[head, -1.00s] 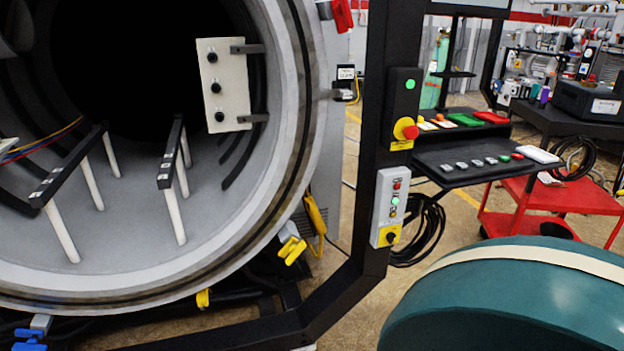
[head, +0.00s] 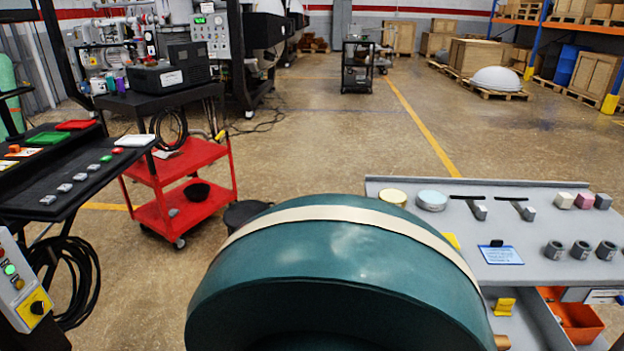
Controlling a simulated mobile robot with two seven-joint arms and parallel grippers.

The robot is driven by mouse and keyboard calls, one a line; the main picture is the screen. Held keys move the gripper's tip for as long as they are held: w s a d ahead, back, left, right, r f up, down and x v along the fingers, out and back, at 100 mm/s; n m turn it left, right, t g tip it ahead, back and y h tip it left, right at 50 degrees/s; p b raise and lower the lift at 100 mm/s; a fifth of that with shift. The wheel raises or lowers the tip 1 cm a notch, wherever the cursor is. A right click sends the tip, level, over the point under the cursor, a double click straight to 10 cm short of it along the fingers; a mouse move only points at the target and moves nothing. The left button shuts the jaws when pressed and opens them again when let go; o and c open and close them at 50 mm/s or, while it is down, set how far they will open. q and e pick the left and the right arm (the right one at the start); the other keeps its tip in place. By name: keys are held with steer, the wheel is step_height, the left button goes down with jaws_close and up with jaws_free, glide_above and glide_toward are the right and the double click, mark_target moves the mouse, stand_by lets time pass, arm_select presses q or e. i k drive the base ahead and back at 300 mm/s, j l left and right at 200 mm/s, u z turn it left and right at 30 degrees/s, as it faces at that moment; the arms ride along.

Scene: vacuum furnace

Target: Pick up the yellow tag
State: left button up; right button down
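A small yellow piece (head: 503,307) lies in the open space below the grey worktop at the lower right; it may be the yellow tag. A flat yellow patch (head: 453,241) on the worktop is partly hidden behind the teal dome, and I cannot tell what it is. Neither of my grippers is in view.
A large teal dome with a cream band (head: 335,262) blocks the lower middle. The grey worktop (head: 520,190) holds discs, blocks, rings and a blue card. An orange bin (head: 580,322) sits below it.

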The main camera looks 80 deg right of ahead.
mark_target(502, 307)
steer(key=z, duration=3.95)
steer(key=l+u, duration=0.1)
steer(key=l, duration=0.25)
